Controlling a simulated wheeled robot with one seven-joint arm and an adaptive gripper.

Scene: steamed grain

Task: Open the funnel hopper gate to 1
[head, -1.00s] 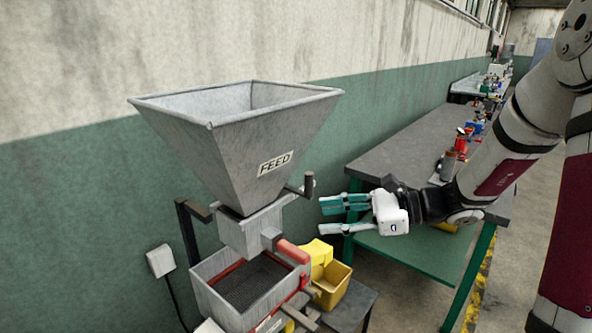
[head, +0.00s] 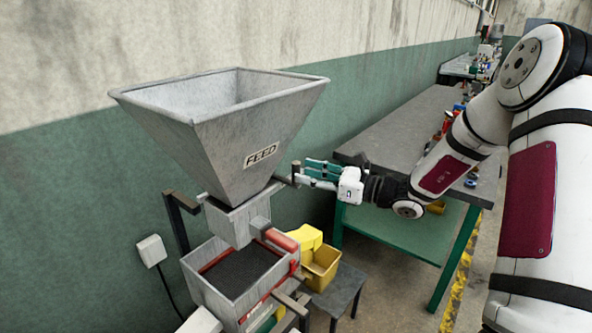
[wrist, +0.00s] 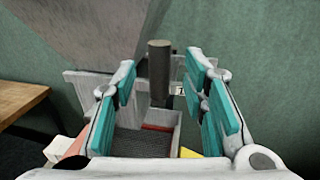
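The grey metal funnel hopper (head: 215,130), labelled FEED, stands at the left in the head view. Below its neck, a gate bar (head: 280,180) sticks out to the right and ends in a short dark upright handle (head: 296,168). My gripper (head: 306,174) is at this handle, reaching from the right with its fingers level. In the wrist view the dark handle (wrist: 159,72) stands upright between the two teal-padded fingers, with a gap on each side. The gripper is open. How deep the handle sits between the fingers is hard to tell.
Under the hopper is a grey sieve box (head: 205,290) with a dark mesh and a red grip (head: 282,240). A yellow bin (head: 321,268) stands to its right on a small dark table. A green-legged workbench (head: 410,125) stands behind my arm. The wall is close behind the hopper.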

